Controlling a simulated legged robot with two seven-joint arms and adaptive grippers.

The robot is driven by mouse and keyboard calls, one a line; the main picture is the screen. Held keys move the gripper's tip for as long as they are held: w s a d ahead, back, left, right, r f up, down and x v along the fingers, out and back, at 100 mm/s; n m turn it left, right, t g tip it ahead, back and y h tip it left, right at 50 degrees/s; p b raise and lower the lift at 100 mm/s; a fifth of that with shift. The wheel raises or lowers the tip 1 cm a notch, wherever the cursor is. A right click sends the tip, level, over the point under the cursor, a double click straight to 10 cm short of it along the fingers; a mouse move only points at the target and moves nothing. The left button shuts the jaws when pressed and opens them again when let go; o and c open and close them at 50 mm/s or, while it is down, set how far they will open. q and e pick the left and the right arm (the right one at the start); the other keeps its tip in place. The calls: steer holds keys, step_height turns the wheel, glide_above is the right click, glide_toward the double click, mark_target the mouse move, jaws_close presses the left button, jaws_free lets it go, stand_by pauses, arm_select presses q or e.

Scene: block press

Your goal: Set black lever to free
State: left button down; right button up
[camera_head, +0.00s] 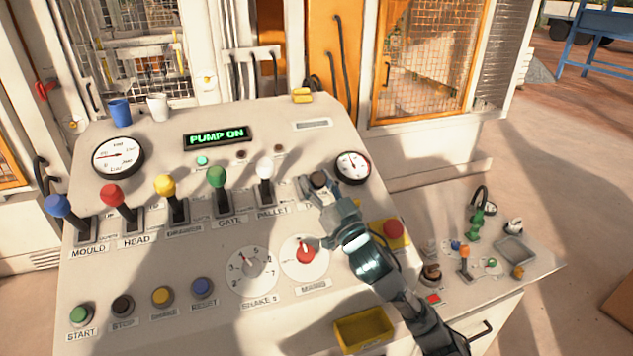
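The black lever (318,179) is at the right end of the lever row on the sloped control panel (130,262). Only its dark knob shows clearly. My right gripper (320,193) is at this lever, with its fingers around or beside the knob. I cannot tell whether they grip it. The gripper hides the lever's shaft and most of the label below it. My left gripper is not in view.
The white lever (264,168) stands just left of my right gripper. Green (217,176), yellow (166,186), red (112,194) and blue (58,205) levers follow leftward. A gauge (352,167) is close on the right. A red button (393,230) sits near my forearm.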

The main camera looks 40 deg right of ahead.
steer(key=shift+o, duration=1)
steer(key=shift+d, duration=0.15)
steer(key=shift+s, duration=0.2)
steer(key=v, duration=0.7)
steer(key=shift+f, duration=0.2)
steer(key=shift+r, duration=0.1)
